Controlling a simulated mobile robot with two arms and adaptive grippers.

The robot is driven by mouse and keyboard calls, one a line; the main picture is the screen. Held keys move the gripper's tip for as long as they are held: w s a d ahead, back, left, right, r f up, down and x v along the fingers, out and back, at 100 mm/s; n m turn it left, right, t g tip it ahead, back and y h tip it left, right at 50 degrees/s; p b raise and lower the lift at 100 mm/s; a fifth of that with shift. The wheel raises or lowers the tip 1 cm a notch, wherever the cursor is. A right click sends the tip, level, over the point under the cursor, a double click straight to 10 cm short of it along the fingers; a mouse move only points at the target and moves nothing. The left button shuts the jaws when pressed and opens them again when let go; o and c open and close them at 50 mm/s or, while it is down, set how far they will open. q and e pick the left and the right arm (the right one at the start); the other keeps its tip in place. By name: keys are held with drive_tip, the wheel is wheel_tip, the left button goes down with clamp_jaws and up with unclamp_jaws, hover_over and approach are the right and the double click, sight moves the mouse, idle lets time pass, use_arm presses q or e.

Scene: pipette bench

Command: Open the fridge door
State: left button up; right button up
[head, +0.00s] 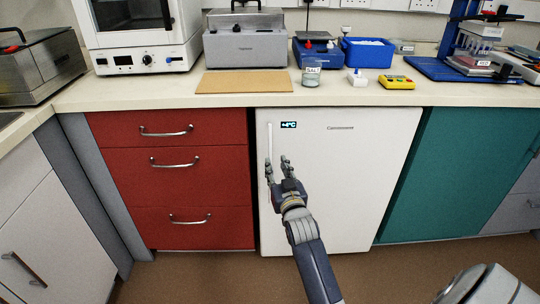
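The fridge (345,185) is a low white cabinet under the counter, and its door is closed. A small lit display (289,125) sits at its top left. A slim vertical white handle (270,138) runs along the left edge of the door. My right gripper (277,162) is in front of the handle's lower part, with its fingers apart and nothing seen between them. Its left finger covers the handle's lower end. I cannot tell whether it touches the handle or the door. My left gripper is not in view.
Red drawers (200,180) stand left of the fridge and a teal cabinet (450,175) stands right. The counter (180,92) above holds a wooden board (243,82), a salt jar (311,74), a blue bin (368,53) and a yellow device (396,82). The brown floor in front is open.

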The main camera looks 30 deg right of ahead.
sight(270, 152)
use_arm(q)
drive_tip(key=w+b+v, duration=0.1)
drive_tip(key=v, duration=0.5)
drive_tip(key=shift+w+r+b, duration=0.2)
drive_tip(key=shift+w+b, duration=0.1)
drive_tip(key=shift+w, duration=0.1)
use_arm(e)
drive_tip(key=shift+x, duration=4.65)
drive_tip(key=shift+f, duration=0.1)
clamp_jaws()
